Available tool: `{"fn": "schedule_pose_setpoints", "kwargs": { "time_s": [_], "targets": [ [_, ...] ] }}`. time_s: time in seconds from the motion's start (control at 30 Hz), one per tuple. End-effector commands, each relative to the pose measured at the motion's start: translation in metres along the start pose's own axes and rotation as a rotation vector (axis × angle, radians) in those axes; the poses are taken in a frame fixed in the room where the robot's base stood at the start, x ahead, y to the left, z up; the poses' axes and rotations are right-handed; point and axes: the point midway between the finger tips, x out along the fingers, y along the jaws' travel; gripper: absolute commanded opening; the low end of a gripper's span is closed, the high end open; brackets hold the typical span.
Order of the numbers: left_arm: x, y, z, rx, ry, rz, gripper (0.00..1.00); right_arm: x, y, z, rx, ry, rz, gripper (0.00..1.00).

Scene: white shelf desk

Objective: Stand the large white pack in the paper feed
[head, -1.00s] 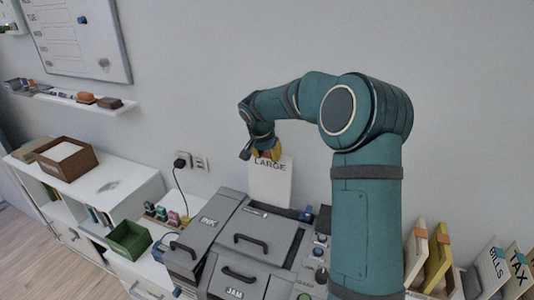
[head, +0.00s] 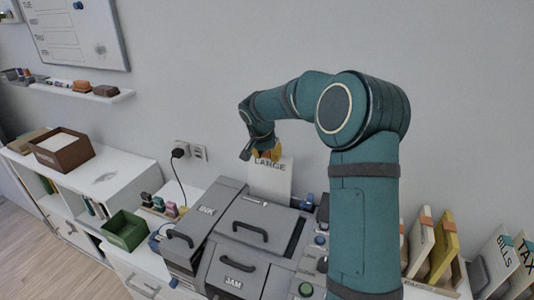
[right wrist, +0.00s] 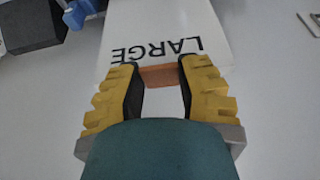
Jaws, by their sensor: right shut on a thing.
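The large white pack (head: 270,180), marked LARGE, stands upright at the back edge of the grey printer (head: 262,222). Its lower edge is hidden behind the printer's top, so I cannot tell whether it rests in the paper feed. My right gripper (head: 265,154) is at the pack's top edge, above the lettering. In the right wrist view, the yellow and black fingers (right wrist: 157,78) are shut on the orange tab (right wrist: 160,75) of the pack (right wrist: 165,25). My left gripper is not in view.
A green bin (head: 126,231) and several small stamps (head: 163,206) stand left of the printer. A brown box (head: 62,152) sits on the white shelf at left. Upright binders (head: 437,250) stand at right. The wall is close behind the pack.

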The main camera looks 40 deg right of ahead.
Motion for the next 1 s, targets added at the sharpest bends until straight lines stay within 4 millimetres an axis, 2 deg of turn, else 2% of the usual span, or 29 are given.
{"fn": "schedule_pose_setpoints", "kwargs": {
  "time_s": [1.0],
  "targets": [
    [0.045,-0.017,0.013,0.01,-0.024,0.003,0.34,0.052,0.0,0.022,0.0,0.0,-0.002,0.05]
  ]
}}
